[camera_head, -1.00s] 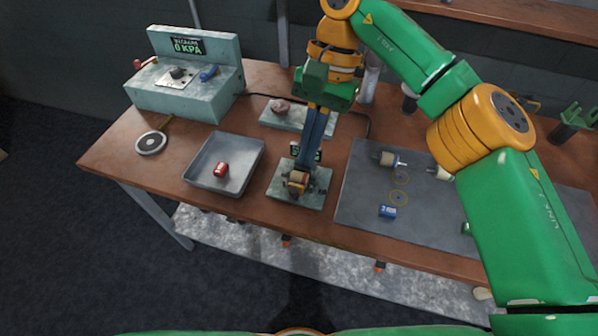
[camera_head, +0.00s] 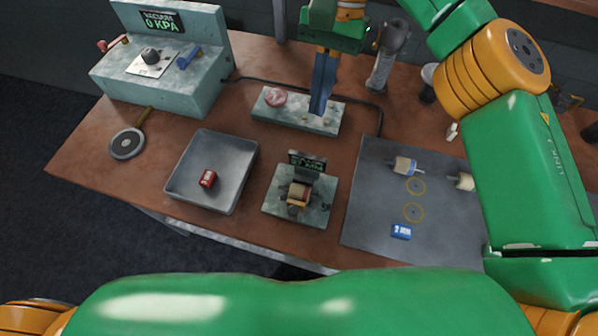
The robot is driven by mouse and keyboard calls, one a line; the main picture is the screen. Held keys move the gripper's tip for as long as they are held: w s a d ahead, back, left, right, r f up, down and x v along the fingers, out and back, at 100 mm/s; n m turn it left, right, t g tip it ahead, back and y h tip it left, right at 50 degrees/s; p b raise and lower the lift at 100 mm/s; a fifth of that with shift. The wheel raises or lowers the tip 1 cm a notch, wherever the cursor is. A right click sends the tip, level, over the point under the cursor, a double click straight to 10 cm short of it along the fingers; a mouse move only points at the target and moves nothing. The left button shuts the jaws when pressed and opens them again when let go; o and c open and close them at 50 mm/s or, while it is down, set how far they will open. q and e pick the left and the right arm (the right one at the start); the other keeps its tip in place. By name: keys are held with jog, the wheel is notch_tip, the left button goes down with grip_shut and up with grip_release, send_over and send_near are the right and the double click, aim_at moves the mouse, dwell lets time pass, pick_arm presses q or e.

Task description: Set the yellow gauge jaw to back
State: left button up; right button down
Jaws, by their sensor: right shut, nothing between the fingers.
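A small gauge block (camera_head: 273,207) stands on the table between the grey tray and the dark mat. It has a dark display with green characters (camera_head: 308,161) at its back and a yellow-tan rounded part (camera_head: 299,194) in front, which appears to be the yellow gauge jaw. I cannot tell its exact setting. My right gripper (camera_head: 319,111) is shut and empty, with its fingers pointing down behind the gauge. It appears over the plate with the pink knob, apart from the gauge. My left gripper is out of view.
The grey tray (camera_head: 181,187) holds a red block (camera_head: 208,179). The plate with a pink knob (camera_head: 275,97) lies behind the gauge. A vacuum box (camera_head: 207,75) stands at back left. The dark mat (camera_head: 365,218) carries a blue block (camera_head: 401,231) and tan-and-white cylindrical parts (camera_head: 404,165).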

jog(key=b+x, duration=0.2)
jog(key=x, duration=0.1)
jog(key=w+b+x, duration=0.1)
jog(key=b+x, duration=0.2)
jog(key=d+b+x, duration=0.1)
jog(key=b+x, duration=0.1)
jog(key=b, duration=0.1)
jog(key=shift+w+f, duration=0.15)
jog(key=shift+f, duration=0.55)
send_near(297, 202)
jog(key=f, duration=0.1)
jog(key=w+f, duration=0.1)
jog(key=f, duration=0.1)
jog(key=w+d+f, duration=0.1)
jog(key=shift+f, duration=0.35)
jog(key=s+p, duration=0.1)
jog(key=s+a+f, duration=0.1)
jog(key=s, duration=0.1)
jog(key=shift+a+p, duration=0.25)
jog(key=shift+p, duration=0.1)
jog(key=shift+s+a+f, duration=0.2)
jog(key=shift+s+f, duration=0.05)
jog(key=shift+s, duration=0.15)
